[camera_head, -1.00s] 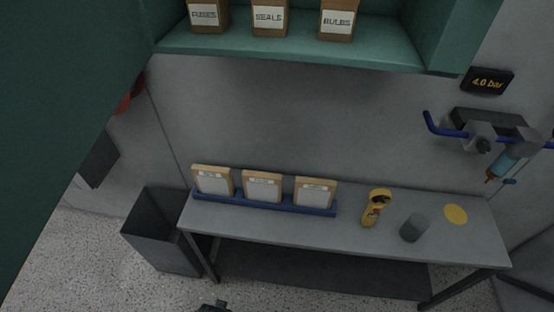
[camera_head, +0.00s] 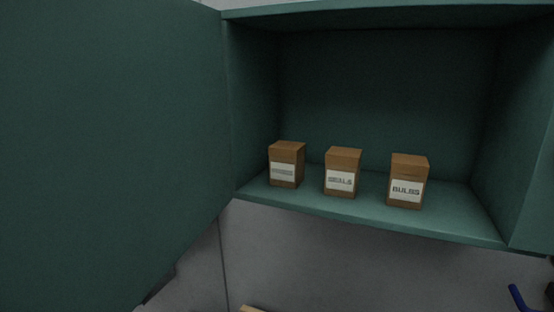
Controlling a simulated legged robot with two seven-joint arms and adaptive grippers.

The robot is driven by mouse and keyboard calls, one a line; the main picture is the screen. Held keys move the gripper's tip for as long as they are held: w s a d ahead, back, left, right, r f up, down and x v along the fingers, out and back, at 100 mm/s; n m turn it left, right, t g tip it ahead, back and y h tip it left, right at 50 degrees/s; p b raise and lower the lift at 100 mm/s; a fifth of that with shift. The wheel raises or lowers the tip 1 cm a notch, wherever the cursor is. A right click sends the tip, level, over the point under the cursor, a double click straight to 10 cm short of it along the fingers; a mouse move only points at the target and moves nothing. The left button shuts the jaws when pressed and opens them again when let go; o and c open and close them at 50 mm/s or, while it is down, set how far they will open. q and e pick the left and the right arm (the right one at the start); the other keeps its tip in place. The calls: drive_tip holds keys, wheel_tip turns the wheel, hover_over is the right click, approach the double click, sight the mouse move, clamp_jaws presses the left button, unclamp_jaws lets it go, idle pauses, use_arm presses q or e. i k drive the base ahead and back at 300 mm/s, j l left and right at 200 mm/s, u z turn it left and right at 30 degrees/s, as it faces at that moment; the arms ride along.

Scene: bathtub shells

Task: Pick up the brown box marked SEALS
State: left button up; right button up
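The brown box marked SEALS (camera_head: 342,172) stands upright on the floor of an open green wall cabinet (camera_head: 370,213). It is the middle one of three brown boxes with white labels. The box marked BULBS (camera_head: 407,182) stands to its right, and another brown box (camera_head: 286,164) with a blurred label stands to its left. There are gaps between the boxes. Neither of my grippers is in the head view.
The cabinet's open green door (camera_head: 110,150) fills the left of the view. The cabinet's right side wall (camera_head: 533,150) bounds the shelf. Below the cabinet is a grey wall (camera_head: 330,265). A blue handle (camera_head: 517,298) shows at the lower right.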

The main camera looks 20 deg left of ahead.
sight(342, 170)
drive_tip(key=k+j, duration=0.35)
drive_tip(key=j, duration=0.2)
drive_tip(key=k+j+z, duration=0.1)
drive_tip(key=k+j, duration=0.25)
drive_tip(key=j, duration=0.25)
drive_tip(key=k+j, duration=0.35)
drive_tip(key=j, duration=0.2)
drive_tip(key=k+l, duration=0.1)
drive_tip(key=l, duration=0.95)
drive_tip(key=k+z, duration=0.05)
